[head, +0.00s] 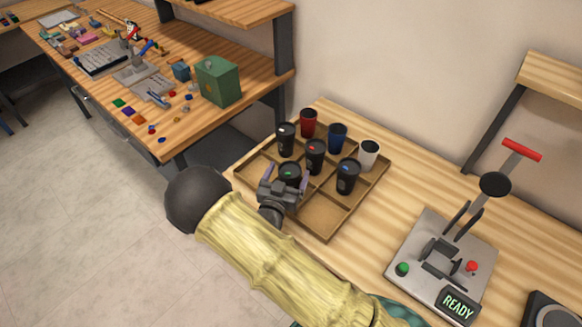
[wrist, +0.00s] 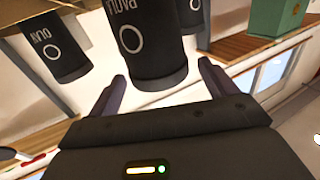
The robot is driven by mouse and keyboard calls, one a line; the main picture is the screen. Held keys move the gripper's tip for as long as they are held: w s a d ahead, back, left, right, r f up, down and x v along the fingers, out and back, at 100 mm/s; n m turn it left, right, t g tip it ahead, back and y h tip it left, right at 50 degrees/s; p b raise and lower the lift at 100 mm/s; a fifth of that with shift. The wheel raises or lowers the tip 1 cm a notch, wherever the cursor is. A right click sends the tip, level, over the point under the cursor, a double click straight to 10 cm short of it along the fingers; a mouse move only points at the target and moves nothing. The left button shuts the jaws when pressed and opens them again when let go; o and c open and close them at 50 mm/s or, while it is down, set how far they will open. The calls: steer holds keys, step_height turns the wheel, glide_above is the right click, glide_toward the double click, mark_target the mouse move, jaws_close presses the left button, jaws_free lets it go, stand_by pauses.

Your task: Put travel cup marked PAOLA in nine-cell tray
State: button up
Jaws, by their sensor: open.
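The wooden nine-cell tray (head: 322,217) holds several travel cups. A black cup with a green spot on its lid (head: 289,172) is in the tray, partly hidden by my gripper (head: 284,181). In the wrist view my gripper (wrist: 160,84) is open, with a finger on each side of a dark cup (wrist: 150,45); contact cannot be told. This cup bears partly cut-off white lettering and a ring; I cannot read PAOLA on it. Another dark lettered cup (wrist: 58,45) is at the left. No name is legible in the head view.
The front cell is empty. A marking machine (head: 440,265) showing READY stands right. A cluttered bench (head: 205,50) is at upper left.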

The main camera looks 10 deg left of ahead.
steer(key=s+a+b, duration=0.1)
steer(key=s, duration=0.7)
